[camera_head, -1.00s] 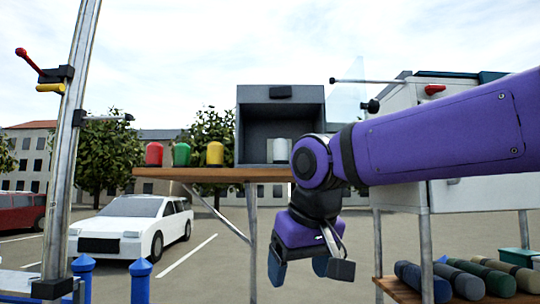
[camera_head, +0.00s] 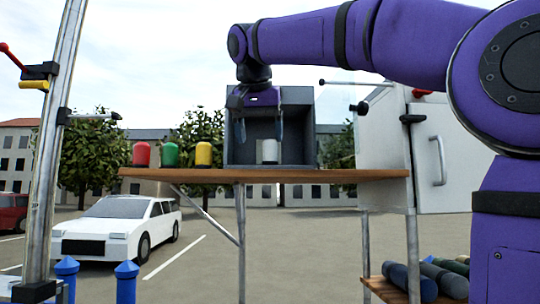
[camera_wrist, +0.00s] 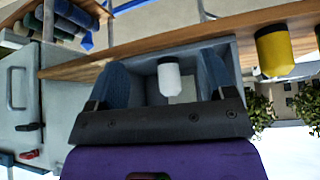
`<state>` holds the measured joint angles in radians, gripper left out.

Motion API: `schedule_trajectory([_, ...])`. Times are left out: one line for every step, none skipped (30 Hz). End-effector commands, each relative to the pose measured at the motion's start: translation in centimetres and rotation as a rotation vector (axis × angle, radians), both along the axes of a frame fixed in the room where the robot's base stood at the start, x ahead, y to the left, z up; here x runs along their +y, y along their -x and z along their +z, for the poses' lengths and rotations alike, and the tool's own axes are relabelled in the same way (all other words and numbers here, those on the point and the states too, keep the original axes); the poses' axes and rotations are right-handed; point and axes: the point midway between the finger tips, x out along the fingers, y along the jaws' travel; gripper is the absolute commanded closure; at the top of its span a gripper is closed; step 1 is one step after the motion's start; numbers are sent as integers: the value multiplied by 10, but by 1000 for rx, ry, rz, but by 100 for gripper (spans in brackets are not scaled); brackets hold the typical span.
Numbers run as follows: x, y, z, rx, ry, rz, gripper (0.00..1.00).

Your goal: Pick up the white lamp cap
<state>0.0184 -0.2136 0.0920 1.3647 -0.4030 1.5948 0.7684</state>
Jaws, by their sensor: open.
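The white lamp cap (camera_head: 269,151) stands upright inside an open-fronted dark grey box (camera_head: 229,150) on a wooden shelf. It also shows in the wrist view (camera_wrist: 169,78), where the picture is upside down, between the two blue fingers. My gripper (camera_head: 259,130) is open and empty, in front of the upper part of the box. Its fingers point down in the head view, and the cap stands lower, near the right finger. I cannot tell how far the fingertips are from the cap.
Red (camera_head: 142,154), green (camera_head: 171,155) and yellow (camera_head: 203,154) caps stand on the wooden shelf (camera_head: 340,173) left of the box. A white cabinet (camera_head: 450,150) with a handle stands at the right. Several dark rolls (camera_head: 440,279) lie on a lower shelf.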

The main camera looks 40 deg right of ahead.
Motion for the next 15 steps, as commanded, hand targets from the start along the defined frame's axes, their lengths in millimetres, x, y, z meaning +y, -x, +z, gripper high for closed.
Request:
schedule_trajectory([-2,-3,2,-2,0,-6,24])
schedule_trajectory([-4,-4,2,-2,-1,-8,24])
schedule_trajectory([-7,-8,2,-3,-1,-10,24])
schedule_trajectory([-11,-11,2,-1,-1,-11,24])
schedule_trajectory([-14,-15,1,0,-2,-11,24])
schedule_trajectory([-19,-20,1,0,-2,-10,24])
schedule_trajectory([-23,-23,1,-1,-1,-10,24])
schedule_trajectory([-28,-28,1,-1,-2,-11,24])
schedule_trajectory([-33,-33,1,0,-2,-10,24])
schedule_trajectory([-37,-37,1,-2,-2,-9,24])
schedule_trajectory([-41,-40,2,-1,-1,-10,24])
schedule_trajectory([-46,-45,1,0,0,-10,24])
schedule_trajectory([-49,-49,1,-1,-1,-9,24])
schedule_trajectory([-52,-51,1,-1,-1,-9,24])
schedule_trajectory([-55,-55,2,-2,-1,-8,24])
